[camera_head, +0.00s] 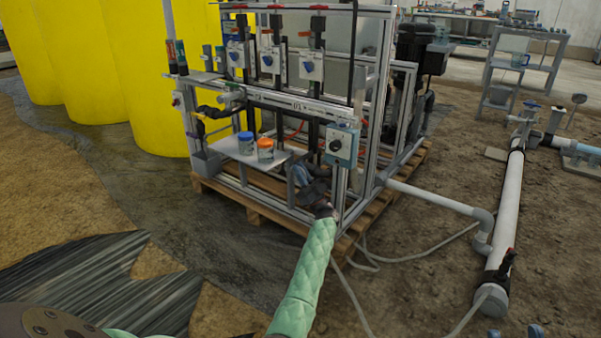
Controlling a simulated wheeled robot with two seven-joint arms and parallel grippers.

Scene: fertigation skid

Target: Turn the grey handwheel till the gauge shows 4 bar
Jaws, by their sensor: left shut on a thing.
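My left arm, in a pale green quilted sleeve, reaches up to the front of the skid. My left gripper (301,174) is at the lower front of the frame, shut on a small grey part that I take for the grey handwheel; jaws and frame mostly hide it. Just above, a pale blue box (346,147) carries a small round dial or knob. I cannot tell whether it is the gauge, and no reading is legible. My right gripper (514,332) shows only as two fingertips at the bottom edge, apart, with ground between them.
The skid's metal frame (233,178) stands on a wooden pallet (236,196). A blue-lidded jar (246,147) and an orange-lidded jar (265,155) stand on its shelf, left of my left gripper. Yellow tanks (135,80) are behind. A thick grey pipe (509,205) and loose hoses lie right.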

